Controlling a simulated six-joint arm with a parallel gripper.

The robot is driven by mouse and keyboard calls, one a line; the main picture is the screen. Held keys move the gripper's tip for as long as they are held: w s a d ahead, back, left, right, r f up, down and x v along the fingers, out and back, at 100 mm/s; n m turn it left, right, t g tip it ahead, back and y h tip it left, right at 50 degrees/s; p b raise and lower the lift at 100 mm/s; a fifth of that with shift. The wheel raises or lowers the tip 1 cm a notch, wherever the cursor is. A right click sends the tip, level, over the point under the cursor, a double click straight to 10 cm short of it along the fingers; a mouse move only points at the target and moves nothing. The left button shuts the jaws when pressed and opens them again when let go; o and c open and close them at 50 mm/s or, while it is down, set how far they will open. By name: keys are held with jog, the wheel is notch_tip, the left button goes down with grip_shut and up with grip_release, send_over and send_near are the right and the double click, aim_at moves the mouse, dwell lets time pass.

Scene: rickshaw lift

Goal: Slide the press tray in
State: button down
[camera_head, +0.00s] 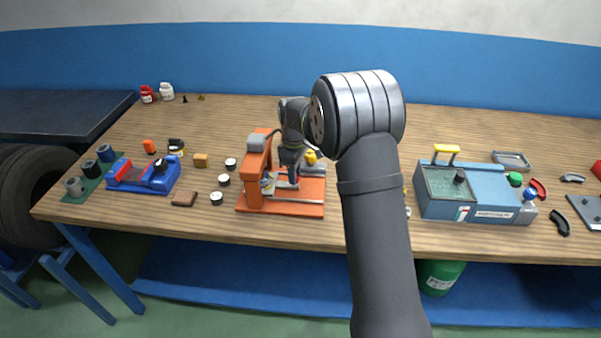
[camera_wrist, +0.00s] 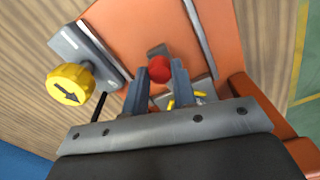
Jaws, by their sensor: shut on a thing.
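The orange press (camera_head: 253,178) stands mid-table with a flat orange base and a upright frame at its left. The press tray (camera_head: 287,184) is a small grey piece on the base between rails, largely hidden by my gripper; a grey end of it shows in the wrist view (camera_wrist: 158,50). A red knob (camera_wrist: 159,68) sits on it. My gripper (camera_wrist: 155,85) is shut on the red knob, one finger on each side. In the head view my gripper (camera_head: 291,178) is low over the base, right of the upright frame.
A grey box with a yellow dial (camera_wrist: 70,84) is beside the base. Several white-topped round pieces (camera_head: 217,198) lie left of the press. A blue clamp-like device (camera_head: 143,176) is farther left, and a blue-grey machine (camera_head: 475,193) stands to the right. Bare table lies behind the press.

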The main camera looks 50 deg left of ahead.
jog(key=shift+s+a+r, duration=0.1)
jog(key=shift+s+a, duration=0.1)
jog(key=shift+a, duration=0.05)
jog(key=c, duration=1.2)
grip_release()
jog(key=shift+r, duration=0.2)
notch_tip(320, 180, up, 17)
jog(key=shift+f, duration=0.2)
notch_tip(320, 180, down, 17)
jog(key=shift+w+d+f, duration=0.1)
jog(key=shift+w+d, duration=0.05)
